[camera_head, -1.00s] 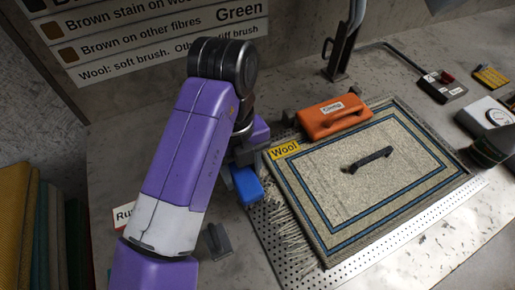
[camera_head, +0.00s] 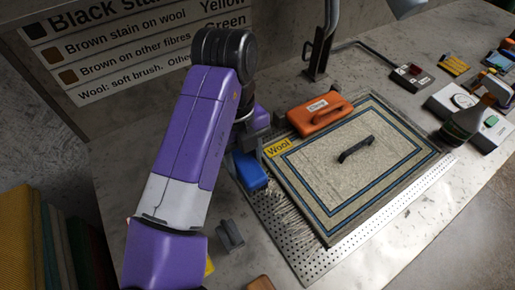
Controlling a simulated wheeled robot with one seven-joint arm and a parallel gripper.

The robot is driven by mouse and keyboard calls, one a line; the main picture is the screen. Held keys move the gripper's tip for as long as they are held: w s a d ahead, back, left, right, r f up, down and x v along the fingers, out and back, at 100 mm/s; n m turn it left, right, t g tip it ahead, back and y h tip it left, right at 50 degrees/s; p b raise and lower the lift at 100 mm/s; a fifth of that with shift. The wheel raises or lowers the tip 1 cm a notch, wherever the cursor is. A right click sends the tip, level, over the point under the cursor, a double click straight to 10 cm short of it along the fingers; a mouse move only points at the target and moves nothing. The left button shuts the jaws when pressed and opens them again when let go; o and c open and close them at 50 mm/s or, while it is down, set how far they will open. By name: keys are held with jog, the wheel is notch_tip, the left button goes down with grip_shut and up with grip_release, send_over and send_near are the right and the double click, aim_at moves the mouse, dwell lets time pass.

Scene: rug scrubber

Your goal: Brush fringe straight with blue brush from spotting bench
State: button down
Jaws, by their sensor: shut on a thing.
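The blue brush (camera_head: 250,172) is in my gripper (camera_head: 250,148), which is shut on it. It hangs at the left edge of the rug (camera_head: 330,215), near the upper end of the fringe. I cannot tell whether it touches the fringe. My arm hides part of the gripper. The pale fringe (camera_head: 287,212) runs along the rug's left side over a perforated metal plate (camera_head: 325,262); its strands look uneven and splayed. The rug is beige with dark blue border lines and a yellow "Wool" tag (camera_head: 279,148) at its upper left corner.
An orange case (camera_head: 320,116) lies at the rug's back edge. A black handle (camera_head: 356,150) lies on the rug. A grey holder (camera_head: 230,236) stands left of the plate. A dark bottle (camera_head: 462,125) and devices stand at the right. A lamp post (camera_head: 318,55) rises behind.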

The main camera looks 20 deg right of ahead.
jog(key=shift+r, duration=0.35)
jog(key=shift+d, duration=0.1)
dwell(0.9)
